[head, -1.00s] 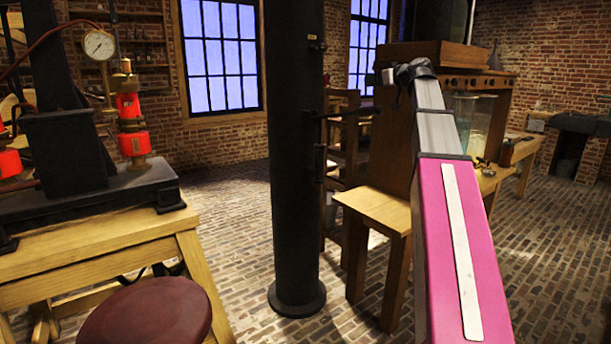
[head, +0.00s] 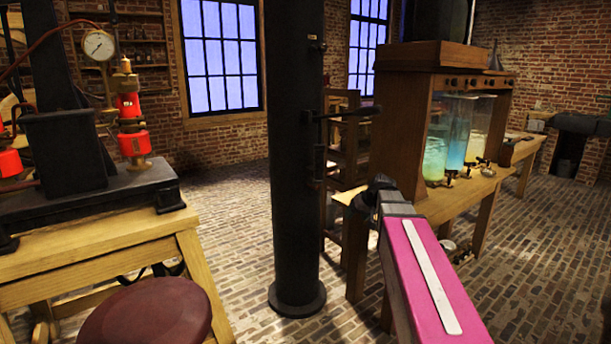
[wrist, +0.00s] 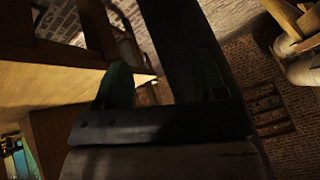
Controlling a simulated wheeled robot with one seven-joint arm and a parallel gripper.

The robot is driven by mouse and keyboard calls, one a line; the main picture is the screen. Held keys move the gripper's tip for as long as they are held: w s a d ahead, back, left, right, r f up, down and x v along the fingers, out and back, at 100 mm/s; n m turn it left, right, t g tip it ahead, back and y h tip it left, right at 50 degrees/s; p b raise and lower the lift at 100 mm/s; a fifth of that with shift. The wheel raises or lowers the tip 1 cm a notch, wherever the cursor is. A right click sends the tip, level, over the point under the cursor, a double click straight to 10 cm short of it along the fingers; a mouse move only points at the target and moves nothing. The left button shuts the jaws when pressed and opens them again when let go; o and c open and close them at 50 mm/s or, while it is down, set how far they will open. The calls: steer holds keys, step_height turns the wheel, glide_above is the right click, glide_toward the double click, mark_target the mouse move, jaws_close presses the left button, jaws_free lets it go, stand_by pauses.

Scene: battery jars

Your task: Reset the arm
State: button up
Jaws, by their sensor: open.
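My arm shows in the head view as a pink link with a white stripe, reaching forward from the lower right. My gripper (head: 376,192) is the small dark shape at its far end, in front of the wooden bench. In the wrist view my gripper (wrist: 162,80) shows two dark fingers standing apart, with nothing visible held between them. The glass battery jars (head: 458,132) stand in the wooden cabinet (head: 398,120), right of and beyond my gripper. They hold green, blue and yellowish liquid.
A black iron column (head: 294,150) stands left of my arm. A red round stool (head: 150,312) and a wooden table (head: 90,250) bearing a machine with a gauge (head: 98,44) are at the left. Open brick floor (head: 540,240) lies to the right.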

steer(key=s+f+m+g+h, duration=0.2)
steer(key=s+f+g+h, duration=0.2)
steer(key=s+f, duration=1.6)
steer(key=shift+s+a+f+m+g, duration=0.15)
steer(key=shift+s+f+m+g, duration=0.2)
steer(key=shift+f+g, duration=0.4)
